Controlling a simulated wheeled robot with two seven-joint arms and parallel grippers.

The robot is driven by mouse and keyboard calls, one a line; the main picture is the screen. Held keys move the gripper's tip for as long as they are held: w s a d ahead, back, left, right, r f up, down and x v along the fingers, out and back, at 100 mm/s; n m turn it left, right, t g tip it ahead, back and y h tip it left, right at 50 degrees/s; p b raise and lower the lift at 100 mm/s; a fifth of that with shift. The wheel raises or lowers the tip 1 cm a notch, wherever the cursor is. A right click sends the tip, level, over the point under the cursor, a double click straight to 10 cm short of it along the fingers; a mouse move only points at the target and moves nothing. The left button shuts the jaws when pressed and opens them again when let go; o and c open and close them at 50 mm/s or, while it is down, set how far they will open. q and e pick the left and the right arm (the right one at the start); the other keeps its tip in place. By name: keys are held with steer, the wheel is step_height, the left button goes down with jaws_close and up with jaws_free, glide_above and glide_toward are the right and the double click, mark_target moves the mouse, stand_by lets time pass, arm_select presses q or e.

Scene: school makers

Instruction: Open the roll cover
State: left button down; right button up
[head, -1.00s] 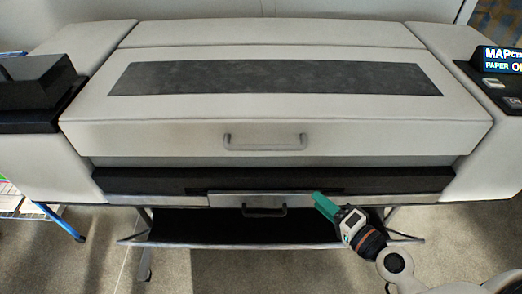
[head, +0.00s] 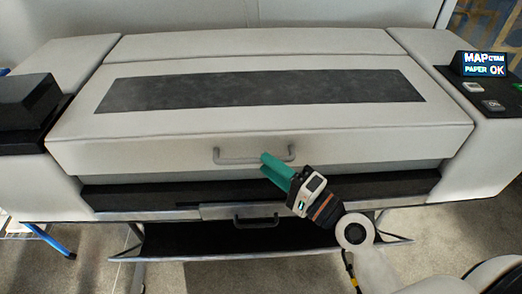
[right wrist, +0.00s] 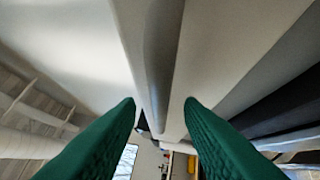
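The roll cover (head: 150,146) is the wide white front lid of the large printer, with a dark strip along its top. It is down. A grey bar handle (head: 230,161) sits on its front face. My right gripper (head: 266,161) has green fingers and reaches the handle's right half from below right. In the right wrist view the fingers (right wrist: 160,103) are apart with nothing clamped. The grey handle bar (right wrist: 162,50) shows in line with the gap between them. I cannot tell whether it is touching either finger. My left gripper is not in view.
Below the cover are a dark slot and a drawer with a smaller handle (head: 256,222). A black catch tray (head: 200,241) hangs under it. A lit display (head: 484,65) reading PAPER OK stands at right, a black box (head: 28,100) at left.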

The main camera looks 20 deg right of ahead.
steer(key=shift+p+x, duration=0.3)
steer(key=shift+x, duration=1.35)
steer(key=shift+f, duration=0.1)
jaws_close()
